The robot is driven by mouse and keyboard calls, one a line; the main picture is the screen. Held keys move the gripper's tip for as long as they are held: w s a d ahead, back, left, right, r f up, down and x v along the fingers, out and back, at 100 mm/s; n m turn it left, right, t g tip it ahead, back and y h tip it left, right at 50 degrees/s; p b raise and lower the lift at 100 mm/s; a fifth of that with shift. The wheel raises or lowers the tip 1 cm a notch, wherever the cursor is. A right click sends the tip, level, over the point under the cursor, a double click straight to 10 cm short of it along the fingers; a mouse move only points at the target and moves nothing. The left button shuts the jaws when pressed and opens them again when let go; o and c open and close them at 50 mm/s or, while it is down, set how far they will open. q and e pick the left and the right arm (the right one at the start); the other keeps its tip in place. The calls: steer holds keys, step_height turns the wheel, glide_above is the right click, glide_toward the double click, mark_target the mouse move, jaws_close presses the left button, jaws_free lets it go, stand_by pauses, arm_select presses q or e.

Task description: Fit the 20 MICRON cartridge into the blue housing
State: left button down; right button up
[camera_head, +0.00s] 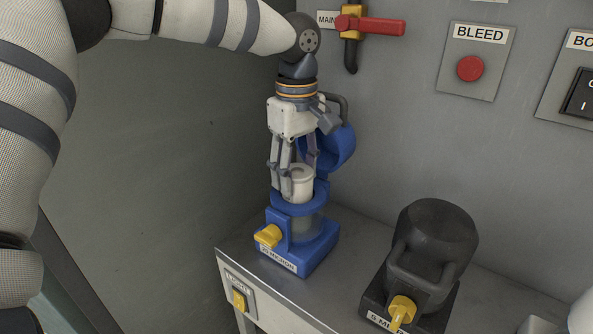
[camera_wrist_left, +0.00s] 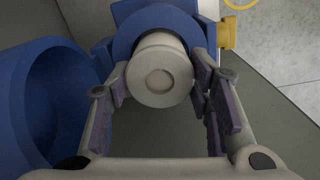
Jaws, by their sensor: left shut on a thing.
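The white cartridge (camera_head: 299,187) stands roughly upright in the mouth of the blue housing (camera_head: 290,256), its upper part above the blue ring. Its round end faces me in the left wrist view (camera_wrist_left: 159,75). My left gripper (camera_head: 294,172) comes down from above, with its fingers closed on the cartridge's sides. No lettering on the cartridge can be read. The housing has a clear bowl, a yellow handle (camera_head: 268,236) and a front label that looks like 20 MICRON. Its blue lid (camera_head: 341,147) is swung open behind the gripper. How deep the cartridge sits is hard to tell. My right gripper is not in view.
A black housing (camera_head: 431,242) with a yellow handle and a label starting with 5 stands to the right on the bench (camera_head: 333,297). The wall behind carries a red-handled MAIN valve (camera_head: 370,26) and a red BLEED button (camera_head: 470,68). A yellow LIGHT switch (camera_head: 239,299) is at the bench front.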

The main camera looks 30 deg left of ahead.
arm_select(q)
steer(key=shift+f, duration=0.2)
steer(key=c, duration=1.1)
jaws_free()
step_height(320, 180, up, 12)
steer(key=shift+r, duration=0.15)
